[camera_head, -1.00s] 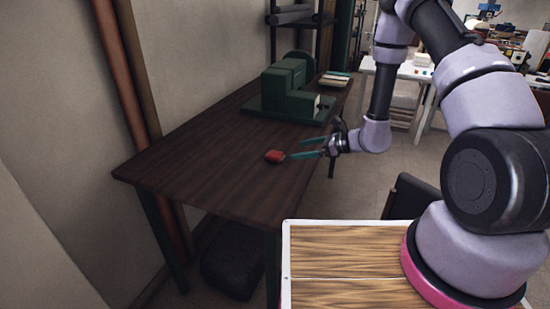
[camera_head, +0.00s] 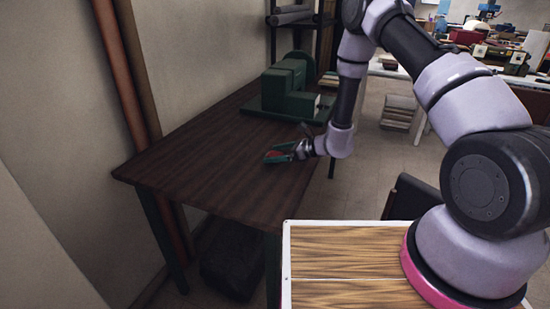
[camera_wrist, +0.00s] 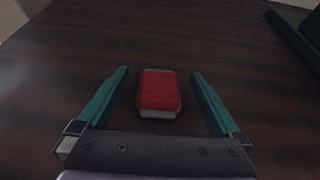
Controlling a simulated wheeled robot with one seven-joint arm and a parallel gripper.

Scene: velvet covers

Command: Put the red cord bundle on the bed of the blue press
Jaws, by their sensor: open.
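The red cord bundle (camera_wrist: 160,90), a small red block with a pale near end, lies on the dark wooden table (camera_head: 200,165). In the wrist view my gripper (camera_wrist: 160,72) is open, with one teal finger on each side of the bundle and a gap on both sides. In the head view my gripper (camera_head: 276,154) is low at the table's right edge and partly hides the bundle (camera_head: 274,155). No press near me looks blue; a dark green machine (camera_head: 290,90) stands on the table. A small blue machine (camera_head: 488,9) shows far off at the upper right.
The dark green machine's base plate (camera_head: 258,110) lies beyond my gripper; a dark green edge (camera_wrist: 298,35) shows in the wrist view. The table's near part is bare. A wall with brown pipes (camera_head: 128,70) is at left. A wood-topped surface (camera_head: 345,262) is in front.

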